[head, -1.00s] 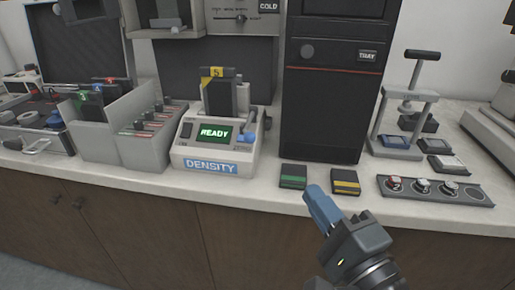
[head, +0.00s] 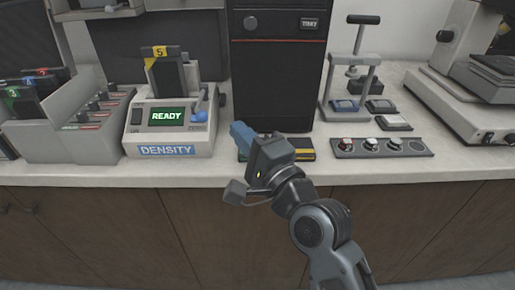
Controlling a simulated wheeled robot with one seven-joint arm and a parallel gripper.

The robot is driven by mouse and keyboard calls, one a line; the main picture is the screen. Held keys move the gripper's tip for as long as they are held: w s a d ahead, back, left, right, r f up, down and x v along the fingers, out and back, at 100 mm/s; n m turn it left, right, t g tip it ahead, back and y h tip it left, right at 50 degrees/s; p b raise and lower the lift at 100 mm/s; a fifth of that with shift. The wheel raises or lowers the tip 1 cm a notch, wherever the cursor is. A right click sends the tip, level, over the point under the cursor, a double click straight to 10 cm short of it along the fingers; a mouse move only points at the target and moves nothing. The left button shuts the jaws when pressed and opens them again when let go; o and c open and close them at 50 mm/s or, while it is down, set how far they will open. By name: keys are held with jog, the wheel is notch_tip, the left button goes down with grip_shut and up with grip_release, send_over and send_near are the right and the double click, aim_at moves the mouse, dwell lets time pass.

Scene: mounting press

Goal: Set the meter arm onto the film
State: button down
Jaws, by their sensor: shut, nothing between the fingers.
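The density meter (head: 140,149) stands on the counter, left of the middle in the head view. Its green screen reads READY and a blue label reads DENSITY. A dark film holder with a yellow tag marked 5 (head: 163,77) stands upright at the back of the meter. The meter arm (head: 201,116) shows as a blue knob on a small lever at the meter's right side; its lever is small, so I cannot tell whether it touches the film.
A tall dark cabinet (head: 278,75) stands right of the meter. A yellow-striped block (head: 300,151) lies in front of it, partly behind my gripper. A knob strip (head: 383,148) and a press (head: 350,85) are further right. A grey rack (head: 55,138) stands left.

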jog(key=shift+w+a+r+p, duration=0.15)
jog(key=shift+w+a+p, duration=0.05)
jog(key=shift+a, duration=0.5)
jog(key=shift+w+a+r+p, duration=0.1)
jog(key=shift+w+a+p, duration=0.15)
jog(key=shift+a, duration=0.4)
jog(key=shift+w+a+r+p, duration=0.15)
jog(key=shift+w+a+p, duration=0.05)
jog(key=shift+a, duration=0.5)
jog(key=shift+a, duration=0.1)
